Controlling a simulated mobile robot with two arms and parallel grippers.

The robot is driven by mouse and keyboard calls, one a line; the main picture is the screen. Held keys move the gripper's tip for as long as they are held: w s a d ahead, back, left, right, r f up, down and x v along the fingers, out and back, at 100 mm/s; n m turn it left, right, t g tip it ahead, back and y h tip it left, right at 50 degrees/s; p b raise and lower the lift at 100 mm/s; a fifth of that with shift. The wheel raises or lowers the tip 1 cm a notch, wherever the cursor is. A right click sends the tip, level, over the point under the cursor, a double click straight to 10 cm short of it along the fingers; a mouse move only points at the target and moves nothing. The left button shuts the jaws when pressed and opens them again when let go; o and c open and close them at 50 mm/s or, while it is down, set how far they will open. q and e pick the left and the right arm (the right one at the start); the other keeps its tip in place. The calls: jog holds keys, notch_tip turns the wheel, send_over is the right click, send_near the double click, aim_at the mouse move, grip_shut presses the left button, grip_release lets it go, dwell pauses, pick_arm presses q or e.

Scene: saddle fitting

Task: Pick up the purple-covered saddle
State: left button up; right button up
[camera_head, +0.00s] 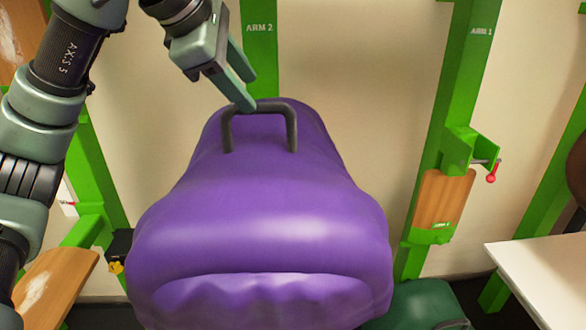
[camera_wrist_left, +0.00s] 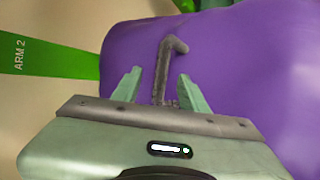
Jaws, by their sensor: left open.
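The purple-covered saddle (camera_head: 260,215) fills the middle of the head view. A dark bent-bar handle (camera_head: 292,125) stands up at its far top end. My left gripper (camera_head: 246,100) comes in from the upper left, with its fingertips at the handle's left corner. In the left wrist view the handle (camera_wrist_left: 172,50) runs between the two open fingers (camera_wrist_left: 155,88), and the purple cover (camera_wrist_left: 225,60) lies behind it. I cannot tell whether a finger touches the handle. My right gripper is not in view.
Green posts stand behind the saddle, one marked ARM 2 (camera_head: 261,50) and one marked ARM 1 (camera_head: 468,60). The right post carries a green bracket with a red-tipped pin (camera_head: 491,174). A white table (camera_head: 540,265) is at right, and a dark green object (camera_head: 425,305) sits low beside the saddle.

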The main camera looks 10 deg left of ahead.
pick_arm(q)
jog(key=p+x, duration=0.1)
jog(key=x, duration=0.1)
jog(key=p+x, duration=0.1)
jog(key=x, duration=0.2)
jog(key=shift+a+f, duration=0.2)
jog(key=shift+f, duration=0.1)
jog(key=shift+w+d+f, duration=0.1)
jog(key=shift+w+f, duration=0.2)
jog(key=shift+f, duration=0.15)
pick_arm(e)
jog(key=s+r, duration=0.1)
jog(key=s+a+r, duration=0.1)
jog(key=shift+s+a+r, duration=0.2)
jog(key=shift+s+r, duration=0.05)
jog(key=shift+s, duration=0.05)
pick_arm(q)
jog(key=c, duration=0.9)
grip_shut()
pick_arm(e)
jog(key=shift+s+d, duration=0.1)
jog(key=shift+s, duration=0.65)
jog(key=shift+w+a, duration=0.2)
